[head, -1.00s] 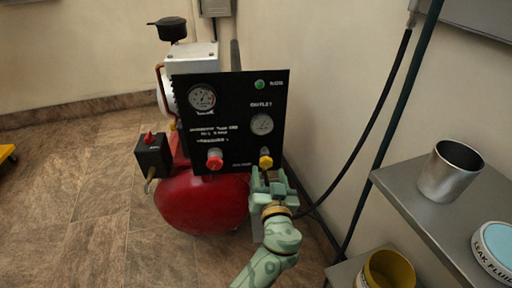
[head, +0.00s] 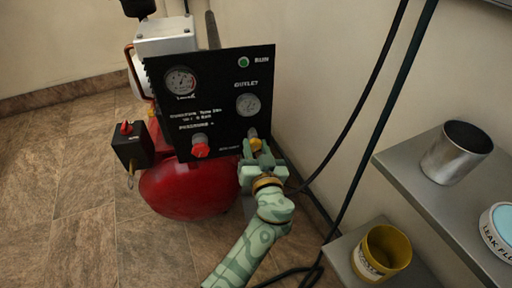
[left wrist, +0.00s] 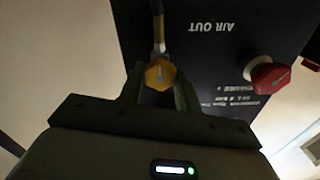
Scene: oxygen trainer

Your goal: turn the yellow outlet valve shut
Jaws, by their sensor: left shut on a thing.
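The yellow outlet valve (head: 255,145) is at the lower right of the black panel (head: 215,105), below the outlet gauge (head: 248,104). My left gripper (head: 254,154) is at the valve, shut on its yellow knob. In the left wrist view the yellow knob (left wrist: 160,74) sits between the two fingers of my left gripper (left wrist: 160,90), with a metal stem running from it beside the "AIR OUT" lettering. The fingers hide part of the knob in the head view. My right gripper does not show.
A red knob (head: 200,147) is left of the valve on the panel. The red tank (head: 185,190) is below. A black box with a red switch (head: 131,145) is at left. At right, a shelf (head: 405,165) bears a metal cup (head: 456,150); a yellow can (head: 381,252) stands lower.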

